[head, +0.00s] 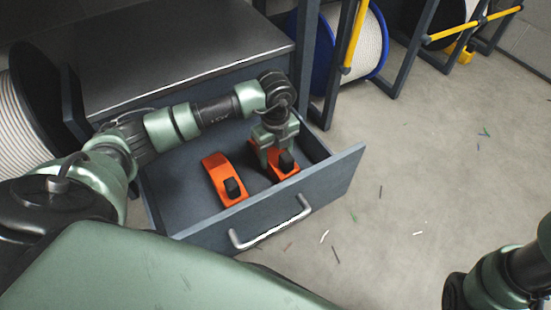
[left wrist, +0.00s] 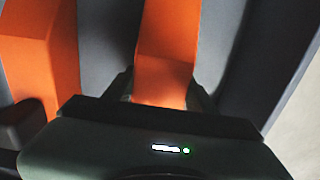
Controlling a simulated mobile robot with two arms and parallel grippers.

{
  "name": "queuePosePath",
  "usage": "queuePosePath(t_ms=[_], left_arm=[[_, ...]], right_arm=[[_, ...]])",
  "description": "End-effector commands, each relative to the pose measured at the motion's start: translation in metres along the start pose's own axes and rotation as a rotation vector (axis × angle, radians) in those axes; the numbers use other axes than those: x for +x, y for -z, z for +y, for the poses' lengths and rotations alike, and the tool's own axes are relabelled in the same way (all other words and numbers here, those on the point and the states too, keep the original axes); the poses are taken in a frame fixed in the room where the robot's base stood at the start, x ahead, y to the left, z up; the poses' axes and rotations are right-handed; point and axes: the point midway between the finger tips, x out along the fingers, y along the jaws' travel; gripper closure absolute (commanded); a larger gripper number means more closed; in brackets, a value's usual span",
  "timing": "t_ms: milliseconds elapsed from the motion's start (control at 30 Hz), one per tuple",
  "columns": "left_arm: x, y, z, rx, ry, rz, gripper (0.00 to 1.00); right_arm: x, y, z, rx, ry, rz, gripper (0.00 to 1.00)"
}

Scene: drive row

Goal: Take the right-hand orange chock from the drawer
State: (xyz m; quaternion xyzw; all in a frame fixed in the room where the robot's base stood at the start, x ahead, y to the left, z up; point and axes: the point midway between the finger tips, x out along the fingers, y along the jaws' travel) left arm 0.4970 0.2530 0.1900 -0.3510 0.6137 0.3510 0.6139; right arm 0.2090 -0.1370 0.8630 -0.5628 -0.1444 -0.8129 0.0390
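The right-hand orange chock (head: 287,171) lies in the open drawer (head: 325,188), partly hidden by my left gripper (head: 275,150). It has a black block on its near end. My left gripper points down over it. In the left wrist view the chock (left wrist: 166,72) lies between the two fingers (left wrist: 162,92), which look close against its sides with no clear gap. The left-hand orange chock (head: 222,177) lies beside it in the drawer and also shows in the left wrist view (left wrist: 42,70). My right gripper is out of view; only part of that arm shows at lower right.
The drawer has a silver handle (head: 272,225) on its front, below a dark worktop (head: 150,50). A blue-rimmed cable reel (head: 370,45) stands in a rack behind. The concrete floor (head: 430,150) to the right is open, with small scraps.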

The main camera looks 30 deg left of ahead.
Motion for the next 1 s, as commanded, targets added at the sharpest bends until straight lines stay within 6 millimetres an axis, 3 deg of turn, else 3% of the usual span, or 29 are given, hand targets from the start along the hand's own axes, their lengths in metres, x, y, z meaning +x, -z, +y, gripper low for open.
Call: queuePosePath(t_ms=[33,67,100,367,700,800,1000], left_arm=[[0.000,0.000,0.000,0.000,0.000,0.000,0.91],[0.000,0.000,0.000,0.000,0.000,0.000,0.99],[-0.001,0.000,-0.001,0.000,0.002,0.000,1.00],[-0.005,0.000,-0.001,0.000,0.002,0.000,1.00],[-0.065,0.000,-0.001,0.000,0.003,0.000,1.00],[-0.080,0.000,-0.001,-0.001,0.002,-0.001,1.00],[-0.098,0.000,0.000,-0.001,0.002,0.000,1.00]], right_arm=[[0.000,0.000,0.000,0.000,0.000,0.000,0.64],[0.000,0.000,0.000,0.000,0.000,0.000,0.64],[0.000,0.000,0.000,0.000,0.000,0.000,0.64],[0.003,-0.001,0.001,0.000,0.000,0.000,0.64],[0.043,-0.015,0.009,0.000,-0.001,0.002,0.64],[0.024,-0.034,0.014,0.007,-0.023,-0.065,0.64],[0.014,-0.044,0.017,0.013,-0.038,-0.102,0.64]])
